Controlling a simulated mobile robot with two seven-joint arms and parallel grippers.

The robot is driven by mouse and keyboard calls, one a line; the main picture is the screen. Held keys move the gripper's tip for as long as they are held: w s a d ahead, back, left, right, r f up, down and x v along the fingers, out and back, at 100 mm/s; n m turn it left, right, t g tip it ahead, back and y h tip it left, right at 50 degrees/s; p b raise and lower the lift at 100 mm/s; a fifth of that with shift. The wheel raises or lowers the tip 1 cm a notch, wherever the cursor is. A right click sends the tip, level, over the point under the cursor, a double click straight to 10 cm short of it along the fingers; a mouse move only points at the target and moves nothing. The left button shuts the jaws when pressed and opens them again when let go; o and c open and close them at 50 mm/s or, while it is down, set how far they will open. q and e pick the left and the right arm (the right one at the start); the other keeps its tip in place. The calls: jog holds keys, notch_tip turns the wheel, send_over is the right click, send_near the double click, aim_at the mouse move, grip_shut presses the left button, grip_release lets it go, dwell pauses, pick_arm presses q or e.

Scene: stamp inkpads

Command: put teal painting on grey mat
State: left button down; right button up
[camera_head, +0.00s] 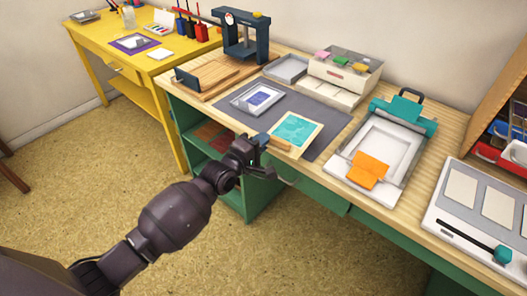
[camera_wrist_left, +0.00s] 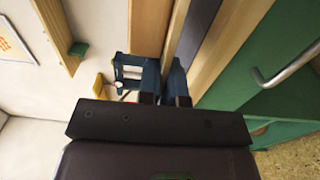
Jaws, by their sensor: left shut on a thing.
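The teal painting (camera_head: 293,131) is a flat sheet with a cream border in the head view. It shows over the front part of the grey mat (camera_head: 334,117), with its near corner by the table's front edge. Whether it touches the mat or is slightly raised, I cannot tell. In the left wrist view the fingers (camera_wrist_left: 163,88) are close together, and the painting's face is not visible. My right gripper is not in view.
A box with coloured sponges (camera_head: 343,75) is at the back. A teal clamp board (camera_head: 383,145) with an orange piece is to the right.

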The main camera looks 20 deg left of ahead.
pick_arm(q)
notch_tip(320, 180, down, 5)
jog(key=shift+r+b, duration=0.2)
jog(key=shift+b, duration=0.35)
jog(key=c, duration=1.3)
grip_release()
jog(key=shift+r, duration=0.1)
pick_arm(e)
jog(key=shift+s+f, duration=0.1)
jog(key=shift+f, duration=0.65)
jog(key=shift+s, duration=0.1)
pick_arm(q)
jog(key=p+v, duration=0.2)
jog(key=v, duration=1)
jog(key=shift+r, duration=0.2)
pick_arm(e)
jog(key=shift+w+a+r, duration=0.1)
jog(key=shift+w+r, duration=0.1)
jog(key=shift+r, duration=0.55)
